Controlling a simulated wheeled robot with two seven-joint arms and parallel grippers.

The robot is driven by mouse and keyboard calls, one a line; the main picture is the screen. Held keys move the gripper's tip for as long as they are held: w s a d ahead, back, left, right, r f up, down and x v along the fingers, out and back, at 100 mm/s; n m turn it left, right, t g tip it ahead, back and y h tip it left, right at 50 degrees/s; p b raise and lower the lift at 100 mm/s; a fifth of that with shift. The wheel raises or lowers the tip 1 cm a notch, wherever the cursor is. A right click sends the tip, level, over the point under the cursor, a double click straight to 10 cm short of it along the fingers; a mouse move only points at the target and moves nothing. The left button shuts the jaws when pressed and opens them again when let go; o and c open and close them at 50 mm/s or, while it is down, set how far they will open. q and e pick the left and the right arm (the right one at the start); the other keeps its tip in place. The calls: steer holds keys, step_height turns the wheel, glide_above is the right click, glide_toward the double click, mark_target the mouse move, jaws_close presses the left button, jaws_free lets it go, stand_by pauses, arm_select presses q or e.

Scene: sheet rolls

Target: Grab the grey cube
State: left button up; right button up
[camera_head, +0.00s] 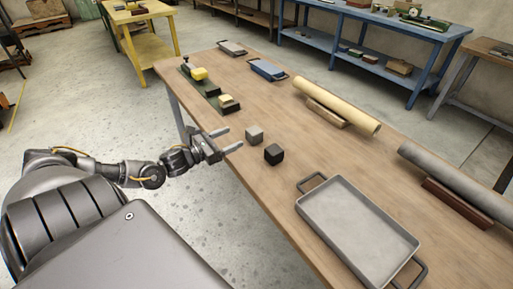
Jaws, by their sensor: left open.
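The grey cube (254,134) sits on the wooden table near its left edge. A black cube (274,154) sits close to it, slightly nearer to me and to the right. My left gripper (233,139) comes in from the left at the table's edge. Its two fingers are spread apart with nothing between them. They point toward the grey cube, with the tips a short way to its left. My right gripper is not in view.
A grey tray with handles (358,232) lies on the table (322,157) at the near right. A cream roll (336,105) and a grey roll (458,181) rest on blocks. A green base with yellow pieces (208,88) and a blue tray (267,69) stand farther back.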

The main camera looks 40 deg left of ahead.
mark_target(248, 133)
arm_select(q)
steer(key=shift+f+b, duration=0.3)
steer(key=shift+f, duration=0.6)
steer(key=shift+a, duration=0.1)
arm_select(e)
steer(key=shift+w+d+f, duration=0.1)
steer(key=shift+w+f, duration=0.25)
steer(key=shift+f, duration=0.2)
arm_select(q)
steer(key=shift+r, duration=0.15)
steer(key=shift+w, duration=0.3)
steer(key=shift+x, duration=2.7)
steer(key=x, duration=0.3)
steer(key=shift+w, duration=0.25)
steer(key=shift+w+d, duration=0.3)
steer(key=shift+w, duration=0.3)
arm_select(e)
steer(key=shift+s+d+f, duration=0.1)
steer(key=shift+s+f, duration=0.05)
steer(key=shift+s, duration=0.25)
arm_select(q)
steer(key=shift+c, duration=0.3)
